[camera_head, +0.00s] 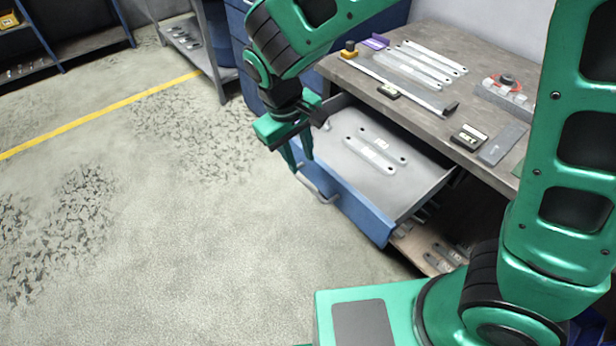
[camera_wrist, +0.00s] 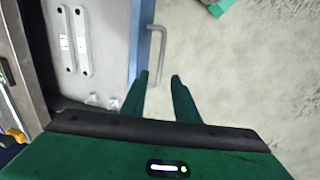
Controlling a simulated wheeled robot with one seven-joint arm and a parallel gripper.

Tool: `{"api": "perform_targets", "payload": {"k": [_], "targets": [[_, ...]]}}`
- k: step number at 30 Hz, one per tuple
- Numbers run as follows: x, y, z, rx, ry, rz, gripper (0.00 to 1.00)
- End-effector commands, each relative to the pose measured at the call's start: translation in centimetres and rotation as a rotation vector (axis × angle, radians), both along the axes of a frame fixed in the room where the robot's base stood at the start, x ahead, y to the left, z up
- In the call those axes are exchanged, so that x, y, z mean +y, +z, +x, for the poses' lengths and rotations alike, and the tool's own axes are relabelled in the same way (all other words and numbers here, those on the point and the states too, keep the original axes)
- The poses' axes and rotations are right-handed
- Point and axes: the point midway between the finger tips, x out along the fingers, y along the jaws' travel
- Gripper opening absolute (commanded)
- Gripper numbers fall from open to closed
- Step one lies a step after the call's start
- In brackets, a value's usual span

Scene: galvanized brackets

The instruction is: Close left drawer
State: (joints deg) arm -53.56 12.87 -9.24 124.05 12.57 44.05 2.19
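The left drawer (camera_head: 362,205) is pulled out from under the workbench. It has a blue front and a grey inside, with two flat galvanized brackets (camera_head: 371,154) lying in it. A grey bar handle (camera_head: 318,191) is on its front; the handle also shows in the wrist view (camera_wrist: 161,50). My gripper (camera_head: 303,165) points down near the far end of the drawer front. The handle lies just beyond the fingertips. I cannot tell whether a finger touches the drawer front.
The workbench top (camera_head: 440,100) holds long brackets (camera_head: 420,65), small boxes and an orange-topped item (camera_head: 505,80). A lower shelf with brackets (camera_head: 440,260) shows below the drawer. A grey shelf (camera_head: 185,40) stands behind. The floor (camera_head: 200,240) left of the drawer is clear.

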Motion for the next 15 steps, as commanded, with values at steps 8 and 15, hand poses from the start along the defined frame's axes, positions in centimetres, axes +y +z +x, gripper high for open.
{"api": "perform_targets", "payload": {"k": [8,15], "targets": [[-0.9,-4.7,0.4,0.002,-0.002,-0.004,0.28],[-1.4,-8.1,0.8,0.002,-0.003,-0.002,0.28]]}}
